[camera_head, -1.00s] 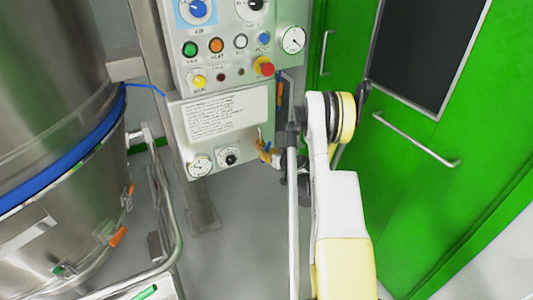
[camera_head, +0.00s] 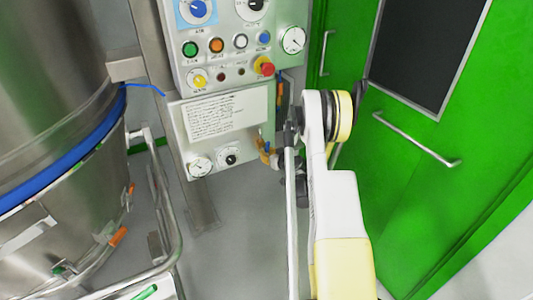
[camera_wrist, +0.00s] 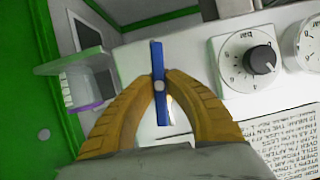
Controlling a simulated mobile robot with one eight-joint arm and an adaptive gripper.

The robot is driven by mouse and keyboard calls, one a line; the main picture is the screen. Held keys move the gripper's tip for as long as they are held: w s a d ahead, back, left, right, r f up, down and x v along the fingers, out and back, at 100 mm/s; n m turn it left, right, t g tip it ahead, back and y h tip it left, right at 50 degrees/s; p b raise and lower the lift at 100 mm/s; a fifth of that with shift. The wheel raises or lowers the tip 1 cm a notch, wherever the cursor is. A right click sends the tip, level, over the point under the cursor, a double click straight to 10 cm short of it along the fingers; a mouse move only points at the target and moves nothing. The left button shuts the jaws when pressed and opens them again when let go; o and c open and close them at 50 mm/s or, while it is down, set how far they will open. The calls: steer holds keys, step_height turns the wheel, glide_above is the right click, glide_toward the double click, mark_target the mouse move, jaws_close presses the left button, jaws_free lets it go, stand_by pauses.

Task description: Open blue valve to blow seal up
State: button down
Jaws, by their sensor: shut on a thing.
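The blue valve (camera_wrist: 157,58) shows in the wrist view as a narrow blue handle with a pale round centre, standing nearly upright in the picture. My gripper (camera_wrist: 160,92) has its two yellow fingers closed on the handle from either side. In the head view, my gripper (camera_head: 264,150) is at the right edge of the lower control panel (camera_head: 178,130), beside its gauge and knob. The valve is mostly hidden there by my fingers and arm. The blue seal (camera_head: 70,165) is a band around the large steel vessel at the left.
A black knob (camera_wrist: 262,60) and a gauge (camera_wrist: 308,45) are close right of the valve in the wrist view. The upper panel (camera_head: 215,50) carries several buttons and a red emergency stop. A green door (camera_head: 440,130) stands right of my arm. Steel tube framing (camera_head: 165,200) surrounds the vessel.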

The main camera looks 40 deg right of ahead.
steer(key=shift+f+n, duration=0.1)
steer(key=shift+n, duration=0.2)
stand_by(2.4)
steer(key=c, duration=1.4)
jaws_free()
steer(key=shift+w, duration=0.1)
step_height(320, 180, up, 10)
steer(key=shift+r, duration=0.1)
